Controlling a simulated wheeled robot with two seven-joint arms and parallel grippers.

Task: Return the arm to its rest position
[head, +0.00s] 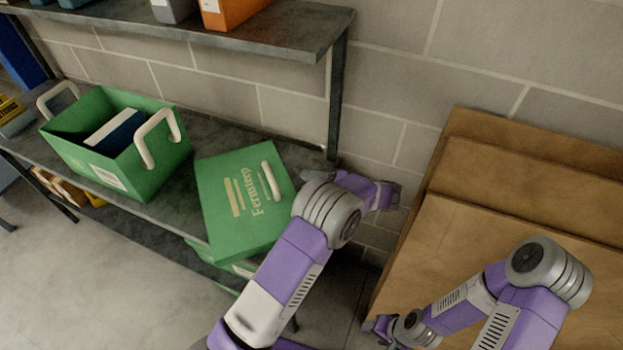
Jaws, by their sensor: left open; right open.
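My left arm rises from the bottom middle, its large grey joint in front of the green lidded box (233,200). The hand end of my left gripper (386,195) is in front of the block wall, between the shelf and the brown boards, apart from the boxes. My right arm comes in from the bottom right. The hand end of my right gripper (382,327) is low in the picture, near the left edge of the brown boards. Both grippers are open, with nothing seen in them. Their fingertips are small and partly hidden.
A green open bin (122,178) with white handles holds a dark blue item on the grey shelf (172,207). An upper shelf (282,36) carries an orange box (228,12). A shelf post (337,98) stands near my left arm. Brown boards (480,238) fill the right.

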